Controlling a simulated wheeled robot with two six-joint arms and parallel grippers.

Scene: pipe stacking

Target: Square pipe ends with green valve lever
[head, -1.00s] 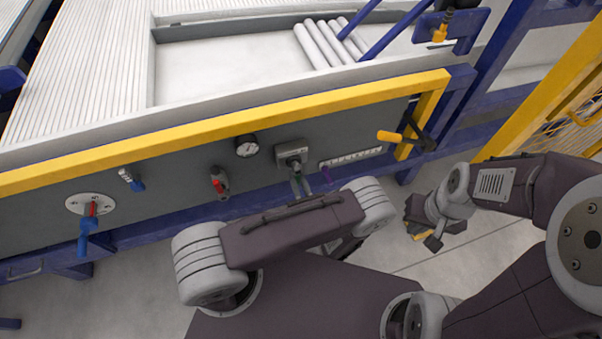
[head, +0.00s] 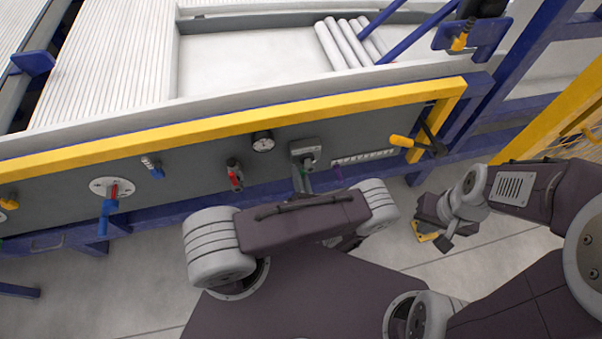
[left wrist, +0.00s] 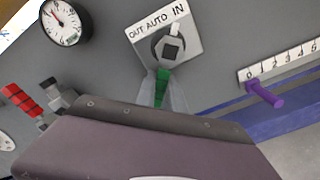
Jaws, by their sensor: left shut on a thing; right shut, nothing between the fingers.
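Several white pipes (head: 345,45) lie side by side at the right of a shallow bed (head: 235,70) in the head view. Blue bars partly cover them, so I cannot tell if their ends are level. A green lever (left wrist: 162,87) hangs below a square switch on an "OUT AUTO IN" plate (left wrist: 170,38) in the left wrist view. The switch's white pointer is near "IN". My left gripper (head: 303,182) is shut on the green lever, a finger on each side. My right gripper (head: 432,228) is shut and empty, low at the right, clear of the panel.
The grey panel (head: 200,180) under a yellow rail (head: 230,125) carries a gauge (head: 263,141), a red-handled valve (head: 235,175), a blue lever (head: 108,210) and a yellow handle (head: 402,141). A numbered scale with a purple peg (left wrist: 265,94) is right of the switch. Yellow fencing stands far right.

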